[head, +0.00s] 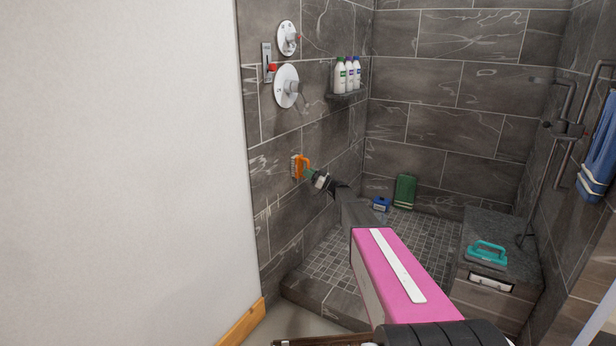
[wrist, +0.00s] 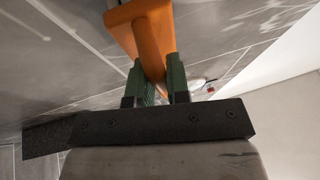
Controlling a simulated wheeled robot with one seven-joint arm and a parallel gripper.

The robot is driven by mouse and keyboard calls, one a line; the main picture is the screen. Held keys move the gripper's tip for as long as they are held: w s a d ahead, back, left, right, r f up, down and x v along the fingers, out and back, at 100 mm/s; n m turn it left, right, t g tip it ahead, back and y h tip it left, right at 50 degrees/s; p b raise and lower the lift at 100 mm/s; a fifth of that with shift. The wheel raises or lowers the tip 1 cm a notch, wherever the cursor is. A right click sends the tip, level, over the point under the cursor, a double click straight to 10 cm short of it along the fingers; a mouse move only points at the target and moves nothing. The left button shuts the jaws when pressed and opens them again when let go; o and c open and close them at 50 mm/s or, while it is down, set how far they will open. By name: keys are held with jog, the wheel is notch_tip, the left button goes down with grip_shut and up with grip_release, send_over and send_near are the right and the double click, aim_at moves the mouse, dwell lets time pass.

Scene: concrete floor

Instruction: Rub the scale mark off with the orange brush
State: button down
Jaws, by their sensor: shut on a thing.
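The orange brush (head: 302,166) is held against or very close to the left tiled wall, with its pale bristles facing the wall. My gripper (head: 310,174) is shut on the brush's handle. In the wrist view the brush (wrist: 150,35) rises between the two green fingers of my gripper (wrist: 158,82). Its bristles are out of sight there. I cannot make out a distinct scale mark. Pale streaks and veins (head: 262,213) show on the wall tiles below and left of the brush, but I cannot tell whether any is the mark.
Shower valves (head: 287,86) and a shelf of bottles (head: 345,92) are on the wall above. A teal brush (head: 487,252) lies on the stone bench (head: 500,225). A green container (head: 405,190) and a blue item (head: 380,204) stand on the shower floor. A blue towel (head: 600,150) hangs at right.

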jog(key=shift+s+d, duration=0.1)
jog(key=shift+d, duration=0.05)
jog(key=shift+s+d, duration=0.5)
jog(key=shift+d, duration=0.15)
jog(key=shift+d, duration=0.1)
jog(key=s+d, duration=0.2)
jog(key=d, duration=0.1)
jog(key=s+d, duration=0.1)
jog(key=shift+s+d, duration=0.25)
jog(key=shift+d, duration=0.1)
dwell(0.3)
jog(key=shift+w+f, duration=0.1)
dwell(0.5)
jog(key=w+d+f, duration=0.3)
jog(key=w+f, duration=0.1)
jog(key=f, duration=0.3)
jog(key=w+d+f, duration=0.2)
jog(key=w+f, duration=0.1)
jog(key=f, duration=0.3)
jog(key=w+a, duration=0.3)
jog(key=a, duration=0.1)
jog(key=shift+w+a+f, duration=0.2)
jog(key=shift+w+a, duration=0.2)
jog(key=shift+w+a, duration=0.55)
jog(key=shift+a, duration=0.25)
dwell(0.8)
